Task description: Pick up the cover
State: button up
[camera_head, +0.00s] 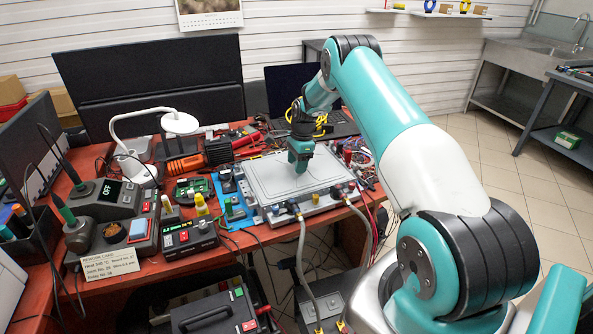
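The cover (268,183) looks to be the flat grey lid with a raised rectangular rim, lying level on top of a grey housing (315,207) on the red-brown bench. My gripper (300,167) points down over the right half of the cover, with its tip at or just above the top face. I cannot tell whether it touches. The fingers are small and seen from behind, so their opening is hidden. Part of the cover behind the gripper is hidden.
Two pale hoses (300,260) run down from fittings on the housing's front side. A laptop (290,85) and loose cables lie behind and right.

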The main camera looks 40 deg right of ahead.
jog(key=c, duration=0.7)
jog(key=shift+r, duration=0.15)
notch_tip(320, 180, up, 20)
jog(key=shift+f+b, duration=0.1)
jog(key=shift+b, duration=0.7)
jog(key=shift+p, duration=0.6)
